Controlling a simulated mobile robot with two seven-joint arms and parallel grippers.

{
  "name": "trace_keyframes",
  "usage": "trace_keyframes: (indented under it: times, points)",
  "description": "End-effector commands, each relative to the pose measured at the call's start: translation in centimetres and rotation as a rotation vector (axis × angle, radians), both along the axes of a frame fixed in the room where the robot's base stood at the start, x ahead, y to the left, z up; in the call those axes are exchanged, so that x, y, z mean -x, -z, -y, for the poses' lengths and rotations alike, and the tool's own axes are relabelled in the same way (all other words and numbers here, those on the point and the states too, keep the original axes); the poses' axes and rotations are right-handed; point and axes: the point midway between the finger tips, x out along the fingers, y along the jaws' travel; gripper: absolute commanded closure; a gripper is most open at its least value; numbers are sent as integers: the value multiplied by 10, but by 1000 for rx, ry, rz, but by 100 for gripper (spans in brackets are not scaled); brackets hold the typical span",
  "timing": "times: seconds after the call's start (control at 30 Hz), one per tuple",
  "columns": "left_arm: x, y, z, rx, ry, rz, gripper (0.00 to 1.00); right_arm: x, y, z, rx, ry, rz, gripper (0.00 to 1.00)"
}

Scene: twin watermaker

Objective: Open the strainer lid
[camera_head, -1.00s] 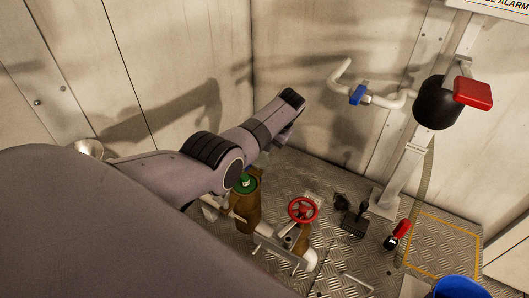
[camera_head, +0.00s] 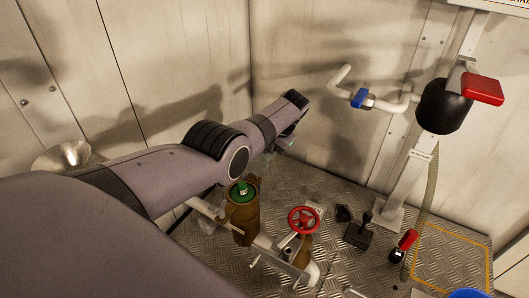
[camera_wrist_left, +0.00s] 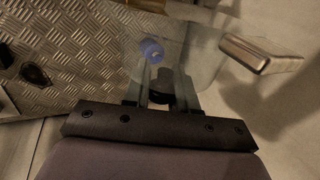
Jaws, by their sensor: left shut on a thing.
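The strainer appears to be the brown upright body (camera_head: 240,222) with a green round part (camera_head: 241,192) at its top, below my left forearm in the head view. My left gripper (camera_head: 286,142) is beyond and right of it, largely hidden by my own arm. In the left wrist view my left gripper (camera_wrist_left: 162,78) is shut on a dark knob-like piece (camera_wrist_left: 160,91). A clear, see-through piece (camera_wrist_left: 205,60) shows around the fingertips; I cannot tell whether it is the strainer lid or joined to the knob. My right gripper is not in view.
A red handwheel valve (camera_head: 304,220) stands right of the strainer on the tread-plate floor. A black pedal-like part (camera_head: 359,232) and a red-handled part (camera_head: 404,243) are farther right. A white pipe with a blue handle (camera_head: 359,98) is on the wall. A metal funnel (camera_head: 62,158) is at left.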

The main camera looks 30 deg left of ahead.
Motion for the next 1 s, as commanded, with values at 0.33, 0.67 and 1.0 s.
trace_keyframes:
  times: [0.33, 0.67, 1.0]
  points:
    - [0, 1, -1, -1, -1, 0, 51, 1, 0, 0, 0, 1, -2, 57]
    - [-2, -30, 10, -1, 1, 2, 51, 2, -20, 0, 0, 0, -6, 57]
    - [-6, -64, 25, -1, -1, 0, 51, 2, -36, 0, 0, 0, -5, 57]
